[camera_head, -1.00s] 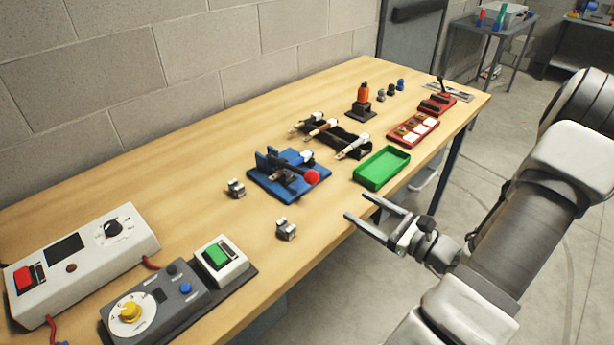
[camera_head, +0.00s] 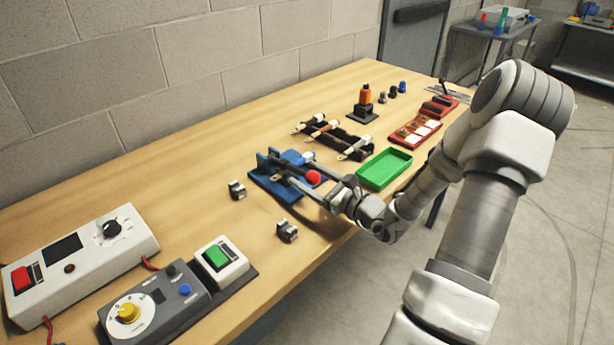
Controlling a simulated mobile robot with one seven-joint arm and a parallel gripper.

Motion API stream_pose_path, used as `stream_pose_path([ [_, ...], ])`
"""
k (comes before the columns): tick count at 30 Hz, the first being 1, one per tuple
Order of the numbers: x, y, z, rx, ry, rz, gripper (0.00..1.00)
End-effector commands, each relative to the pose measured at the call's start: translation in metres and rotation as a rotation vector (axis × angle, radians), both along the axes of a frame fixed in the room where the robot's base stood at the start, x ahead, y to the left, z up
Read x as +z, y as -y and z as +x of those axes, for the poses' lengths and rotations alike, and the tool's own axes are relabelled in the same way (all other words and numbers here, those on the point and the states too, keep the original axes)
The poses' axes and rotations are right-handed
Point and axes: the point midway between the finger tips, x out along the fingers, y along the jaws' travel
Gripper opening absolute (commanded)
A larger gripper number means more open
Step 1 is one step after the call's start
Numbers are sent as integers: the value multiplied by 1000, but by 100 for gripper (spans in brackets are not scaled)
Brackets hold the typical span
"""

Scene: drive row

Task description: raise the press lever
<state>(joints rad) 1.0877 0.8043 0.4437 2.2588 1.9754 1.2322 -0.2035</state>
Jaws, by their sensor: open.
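The press is a blue base (camera_head: 262,183) on the wooden bench, with a dark lever arm ending in a red ball knob (camera_head: 313,177). The lever lies low, its knob near the base's right front edge. My gripper (camera_head: 312,177) is open, with one finger on the far side of the knob and one on the near side. The knob appears between the fingers. I cannot tell whether either finger touches it. The fingers hide part of the blue base and lever.
A green tray (camera_head: 384,169) stands right of the press, close to my wrist. Small metal blocks (camera_head: 287,231) lie in front and to the left. A black rack (camera_head: 350,142) with several tools is behind. Control boxes (camera_head: 80,262) fill the left end.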

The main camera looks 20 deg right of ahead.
Motion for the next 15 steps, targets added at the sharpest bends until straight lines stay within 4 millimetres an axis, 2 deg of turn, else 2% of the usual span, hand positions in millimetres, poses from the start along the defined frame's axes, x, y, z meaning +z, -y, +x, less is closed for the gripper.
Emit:
stream_pose_path([
  [10,0,-2,5,0,-1,1,71],
  [11,0,-2,5,0,-1,1,67],
  [15,0,-2,4,0,-1,1,42],
])
